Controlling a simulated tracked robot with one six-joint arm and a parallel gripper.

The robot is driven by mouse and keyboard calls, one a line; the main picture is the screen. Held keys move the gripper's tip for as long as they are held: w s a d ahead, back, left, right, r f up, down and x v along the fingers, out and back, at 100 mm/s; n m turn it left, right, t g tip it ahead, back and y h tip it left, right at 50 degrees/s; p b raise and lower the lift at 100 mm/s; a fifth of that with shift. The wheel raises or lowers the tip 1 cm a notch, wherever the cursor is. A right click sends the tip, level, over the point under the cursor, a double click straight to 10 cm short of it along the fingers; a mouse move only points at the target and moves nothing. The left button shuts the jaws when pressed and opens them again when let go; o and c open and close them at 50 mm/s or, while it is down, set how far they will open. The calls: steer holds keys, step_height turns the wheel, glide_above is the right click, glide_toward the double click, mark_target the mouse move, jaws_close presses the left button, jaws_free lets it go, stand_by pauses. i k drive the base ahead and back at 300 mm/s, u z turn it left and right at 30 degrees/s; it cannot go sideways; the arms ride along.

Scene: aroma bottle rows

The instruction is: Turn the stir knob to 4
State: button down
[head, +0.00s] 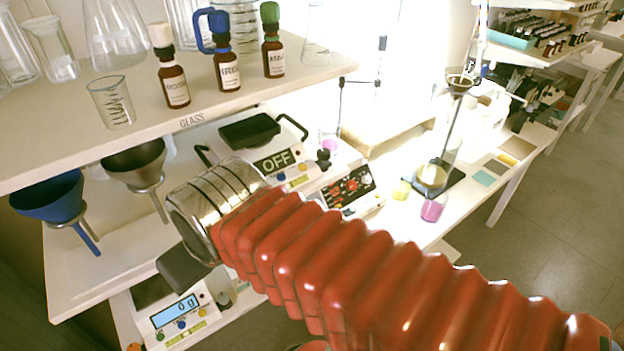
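My arm's red ribbed sleeve ends in a shiny metal wrist. A dark grey block below it looks like part of my gripper (187,268); its fingertips cannot be made out, nor whether it is open or shut. Just behind the wrist stands a white device with a display reading OFF (276,161), with small coloured controls below it. To its right is a device with a black and red control panel (349,187). A dark knob-like piece (322,156) stands near these two devices. No stir knob or number scale can be read at this size.
A white shelf (215,108) with several dark bottles and glassware runs across the upper left. A blue funnel (50,192) and a grey funnel (133,160) hang below it. A scale reading 0 g (175,312) sits lower left. A pink-filled beaker (433,208) stands on the right bench.

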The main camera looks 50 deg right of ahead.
mark_target(365, 179)
steer(key=u, duration=0.15)
steer(key=k, duration=1.7)
steer(key=z, duration=1.1)
steer(key=i, duration=1)
